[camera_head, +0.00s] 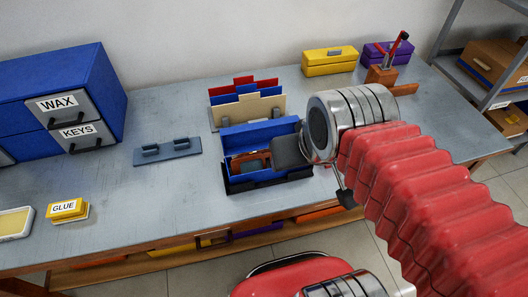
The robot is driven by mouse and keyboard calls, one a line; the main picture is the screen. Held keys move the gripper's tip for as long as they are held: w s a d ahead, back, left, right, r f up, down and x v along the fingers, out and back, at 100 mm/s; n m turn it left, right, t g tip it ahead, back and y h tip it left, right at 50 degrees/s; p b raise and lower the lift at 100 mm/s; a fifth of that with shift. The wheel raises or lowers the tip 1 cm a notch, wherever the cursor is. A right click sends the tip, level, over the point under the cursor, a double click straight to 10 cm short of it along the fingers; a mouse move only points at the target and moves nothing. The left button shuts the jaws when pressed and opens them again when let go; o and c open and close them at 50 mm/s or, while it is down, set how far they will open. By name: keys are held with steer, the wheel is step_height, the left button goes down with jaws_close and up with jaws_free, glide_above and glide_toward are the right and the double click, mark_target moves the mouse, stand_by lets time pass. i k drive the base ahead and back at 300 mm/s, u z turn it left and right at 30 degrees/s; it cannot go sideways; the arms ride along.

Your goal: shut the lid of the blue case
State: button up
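The blue case (258,136) stands open on the grey workbench, its lid raised at the back. Something brown (253,156), perhaps eyeglass frames, lies inside. The case sits in or against a low dark holder (270,188). My gripper (286,151) reaches in from the right, at the case's right end. One dark flat finger shows there, overlapping the case in the picture. I cannot tell whether it touches the case.
Behind the case stands a rack (247,108) with red, blue and tan panels. A grey-blue stand (168,151) lies to the left, then a yellow GLUE box (66,209) and blue drawers (70,72). Yellow (329,63) and purple (386,51) cases stand at the back right.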

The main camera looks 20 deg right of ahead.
mark_target(256, 134)
steer(key=k, duration=1.3)
steer(key=u, duration=0.55)
steer(key=i, duration=1.45)
steer(key=z, duration=0.05)
